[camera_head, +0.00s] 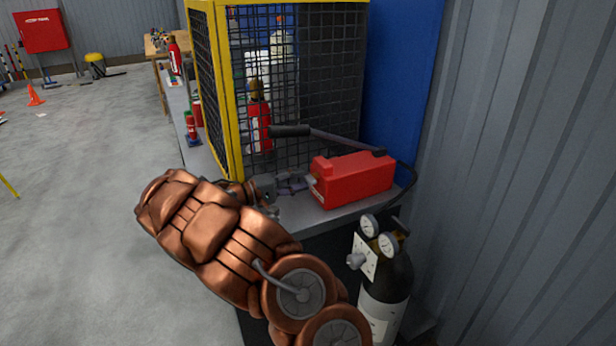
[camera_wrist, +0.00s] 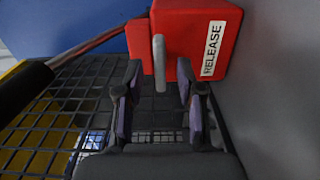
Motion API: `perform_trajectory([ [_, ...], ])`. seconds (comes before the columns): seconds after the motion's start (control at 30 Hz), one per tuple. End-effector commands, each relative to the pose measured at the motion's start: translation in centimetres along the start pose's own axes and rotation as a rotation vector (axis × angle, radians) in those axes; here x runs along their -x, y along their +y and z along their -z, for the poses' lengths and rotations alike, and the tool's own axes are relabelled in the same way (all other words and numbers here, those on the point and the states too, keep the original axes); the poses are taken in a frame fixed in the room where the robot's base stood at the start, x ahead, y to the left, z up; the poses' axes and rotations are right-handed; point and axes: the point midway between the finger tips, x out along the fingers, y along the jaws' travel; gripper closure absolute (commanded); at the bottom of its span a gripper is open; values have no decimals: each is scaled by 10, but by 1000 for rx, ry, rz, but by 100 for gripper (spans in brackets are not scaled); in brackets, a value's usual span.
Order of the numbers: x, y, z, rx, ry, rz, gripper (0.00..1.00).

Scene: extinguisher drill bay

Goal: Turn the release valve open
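The red pump box (camera_head: 352,180) sits on the grey bench at the right. In the wrist view its red body (camera_wrist: 190,28) fills the top middle and carries a white RELEASE label (camera_wrist: 213,49). A grey lever, seemingly the release valve (camera_wrist: 159,62), sticks out from the box beside the label. My gripper (camera_wrist: 159,84) is open, its two fingers spread on either side of the lever's lower end. I cannot tell whether either finger touches it. In the head view my gripper (camera_head: 293,184) is just left of the box, and the lever cannot be made out there.
A pump handle with a black grip (camera_head: 290,131) reaches left above the box. A yellow-framed mesh cage (camera_head: 223,90) holding extinguishers stands behind. A dark cylinder with gauges (camera_head: 385,290) stands in front of the bench. A corrugated wall (camera_head: 520,170) closes the right side.

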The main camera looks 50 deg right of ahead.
Motion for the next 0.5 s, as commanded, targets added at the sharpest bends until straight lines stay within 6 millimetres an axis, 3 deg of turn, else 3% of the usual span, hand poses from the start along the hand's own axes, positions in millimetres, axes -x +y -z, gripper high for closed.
perform_trajectory([
  [0.2,-23,0,0,-1,0,3,62],
  [0.5,-29,0,1,-1,2,2,62],
])
